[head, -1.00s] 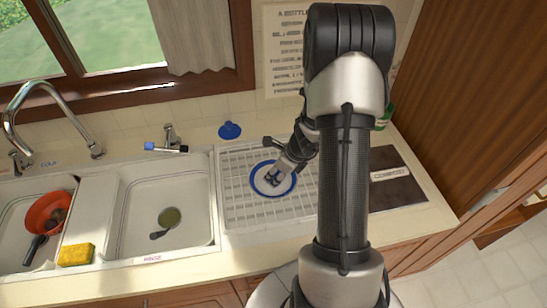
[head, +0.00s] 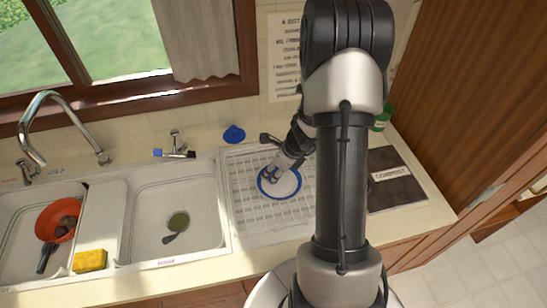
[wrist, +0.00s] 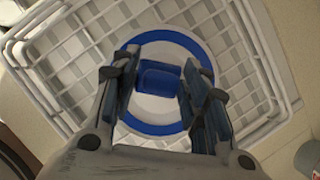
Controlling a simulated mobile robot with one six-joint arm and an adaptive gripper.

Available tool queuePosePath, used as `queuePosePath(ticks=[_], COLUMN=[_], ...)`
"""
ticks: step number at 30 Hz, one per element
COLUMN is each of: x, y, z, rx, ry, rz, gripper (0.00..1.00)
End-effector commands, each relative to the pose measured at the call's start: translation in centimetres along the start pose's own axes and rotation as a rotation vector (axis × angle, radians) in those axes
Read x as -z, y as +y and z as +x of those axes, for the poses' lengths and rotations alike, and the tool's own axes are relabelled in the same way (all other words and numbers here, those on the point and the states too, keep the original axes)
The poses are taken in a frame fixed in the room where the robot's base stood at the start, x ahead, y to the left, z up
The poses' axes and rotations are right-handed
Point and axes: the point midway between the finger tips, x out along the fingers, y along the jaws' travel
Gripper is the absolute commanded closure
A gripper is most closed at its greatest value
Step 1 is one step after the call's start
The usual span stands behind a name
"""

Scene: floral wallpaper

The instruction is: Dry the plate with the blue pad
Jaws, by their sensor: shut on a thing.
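A white plate with a blue rim (head: 287,192) lies in the white dish rack (head: 245,222) right of the sinks. In the wrist view, its blue rim (wrist: 150,127) shows around and below my fingers. The blue pad (wrist: 160,80) is between my fingers, over the plate's white middle. My gripper (head: 271,172) is shut on the pad, low over the plate's far left part. It also fills the lower middle of the wrist view (wrist: 160,78). Whether the pad touches the plate is hard to tell.
Left of the rack are two sinks; one holds a red bowl (head: 50,232), the other a dark green ladle-like utensil (head: 177,224). A yellow sponge (head: 90,261) sits on the front rim. A blue object (head: 233,134) stands behind the rack. A compost panel (head: 395,190) is at right.

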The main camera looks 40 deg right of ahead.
Motion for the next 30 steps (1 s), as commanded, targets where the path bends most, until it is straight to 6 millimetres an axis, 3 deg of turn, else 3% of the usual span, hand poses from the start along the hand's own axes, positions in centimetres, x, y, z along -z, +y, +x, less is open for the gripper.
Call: queuePosePath(ticks=[12,30], x=[-1.3,-1.3], y=[-0.1,0.0], z=[-3.7,-3.7], rx=[-0.003,-0.005], ry=[-0.001,-0.001], rz=[-0.011,-0.013], gripper=[0.81,0.81])
